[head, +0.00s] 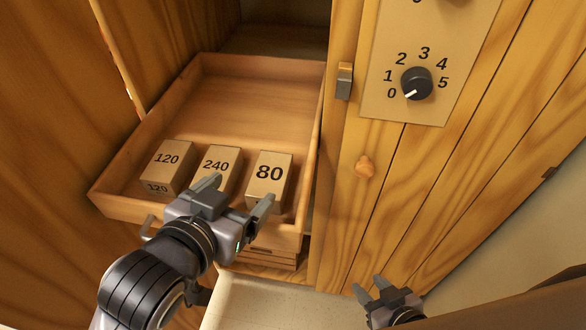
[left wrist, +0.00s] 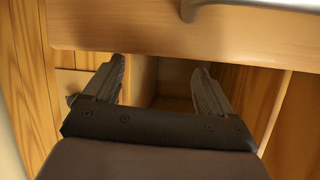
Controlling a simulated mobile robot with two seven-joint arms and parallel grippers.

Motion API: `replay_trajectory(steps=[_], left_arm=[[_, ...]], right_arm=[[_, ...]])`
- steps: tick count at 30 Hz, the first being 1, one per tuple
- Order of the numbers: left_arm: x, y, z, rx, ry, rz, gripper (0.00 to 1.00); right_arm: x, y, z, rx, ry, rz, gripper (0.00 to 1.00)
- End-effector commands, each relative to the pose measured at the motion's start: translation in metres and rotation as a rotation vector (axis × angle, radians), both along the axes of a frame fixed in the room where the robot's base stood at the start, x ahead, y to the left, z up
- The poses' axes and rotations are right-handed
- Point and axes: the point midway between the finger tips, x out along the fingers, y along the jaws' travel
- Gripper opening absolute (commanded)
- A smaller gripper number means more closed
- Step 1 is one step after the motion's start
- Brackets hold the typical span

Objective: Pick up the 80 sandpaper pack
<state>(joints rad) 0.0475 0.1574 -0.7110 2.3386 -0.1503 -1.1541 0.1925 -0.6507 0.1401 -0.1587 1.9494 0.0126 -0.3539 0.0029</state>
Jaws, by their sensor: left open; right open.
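The 80 sandpaper pack (head: 269,174) is a tan block marked 80, standing at the right of the front row in the open wooden drawer (head: 222,83). The 240 pack (head: 217,165) stands in the middle and the 120 pack (head: 167,159) at the left. My left gripper (head: 236,194) is open and empty by the drawer's front; in the head view its fingers overlap the lower parts of the 240 and 80 packs. Its open fingers (left wrist: 158,72) also show in the left wrist view, with no pack between them. My right gripper (head: 369,284) is open and empty at the lower right.
The drawer's front has a metal handle (head: 148,227), also in the left wrist view (left wrist: 205,8). The drawer's back part is empty.

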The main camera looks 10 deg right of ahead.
Motion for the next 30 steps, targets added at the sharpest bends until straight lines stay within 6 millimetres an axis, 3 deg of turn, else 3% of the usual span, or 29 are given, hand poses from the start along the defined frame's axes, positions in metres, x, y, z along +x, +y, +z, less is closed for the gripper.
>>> replay_trajectory(steps=[8, 30], left_arm=[[-0.010, -0.001, -0.004, -0.037, 0.116, 0.025, 0.85], [0.045, -0.029, -0.033, -0.036, 0.115, 0.025, 0.85]], right_arm=[[0.001, 0.000, 0.003, 0.000, -0.001, 0.000, 0.43], [0.001, 0.001, 0.008, 0.001, -0.002, 0.001, 0.43]])
